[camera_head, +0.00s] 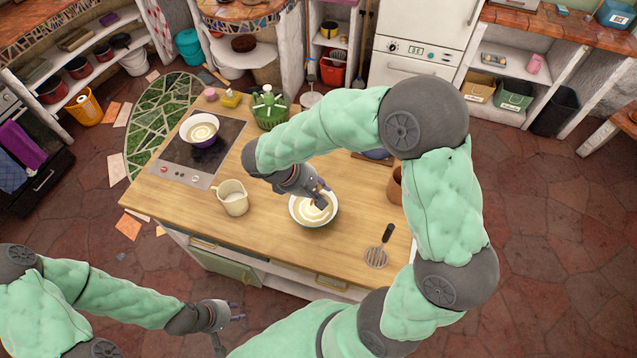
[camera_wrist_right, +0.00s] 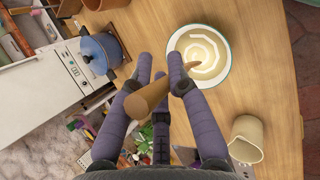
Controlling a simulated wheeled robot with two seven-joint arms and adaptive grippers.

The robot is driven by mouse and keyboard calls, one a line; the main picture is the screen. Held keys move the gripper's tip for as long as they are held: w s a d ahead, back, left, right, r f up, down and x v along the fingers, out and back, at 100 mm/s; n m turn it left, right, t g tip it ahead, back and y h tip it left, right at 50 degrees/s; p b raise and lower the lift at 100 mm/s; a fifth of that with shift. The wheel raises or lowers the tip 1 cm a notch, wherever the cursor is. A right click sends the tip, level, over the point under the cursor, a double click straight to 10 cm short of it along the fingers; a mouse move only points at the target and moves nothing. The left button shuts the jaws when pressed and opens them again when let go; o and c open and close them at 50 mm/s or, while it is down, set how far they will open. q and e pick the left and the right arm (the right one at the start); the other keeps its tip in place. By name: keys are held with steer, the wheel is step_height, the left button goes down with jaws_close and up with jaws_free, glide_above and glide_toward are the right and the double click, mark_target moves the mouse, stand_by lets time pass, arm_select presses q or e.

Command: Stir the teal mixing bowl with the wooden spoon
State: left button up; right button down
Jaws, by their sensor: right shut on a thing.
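The teal mixing bowl (camera_head: 318,225) stands on the wooden counter and holds a pale cream mix with swirl marks. It also shows in the right wrist view (camera_wrist_right: 227,66). My right gripper (camera_head: 322,196) is over the bowl. In the right wrist view its fingers (camera_wrist_right: 160,86) are shut around the wooden spoon (camera_wrist_right: 148,98). The spoon slants, and its thin end reaches over the bowl's cream; how deep it dips I cannot tell. My left gripper (camera_head: 240,313) is open and empty, low at the left, off the counter's front.
A cream pitcher (camera_head: 233,198) stands left of the bowl. A second bowl (camera_head: 204,140) sits on the dark cooktop. A slotted turner (camera_head: 379,250) lies to the right. A green basket (camera_head: 269,118) stands at the back; a blue pot (camera_wrist_right: 96,62) shows in the wrist view.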

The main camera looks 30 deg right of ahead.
step_height(320, 180, down, 9)
steer(key=w+b, duration=0.1)
steer(key=b, duration=0.5)
steer(key=shift+w+d+b, duration=0.35)
steer(key=shift+w+b, duration=0.05)
steer(key=shift+s+r, duration=0.1)
stand_by(0.3)
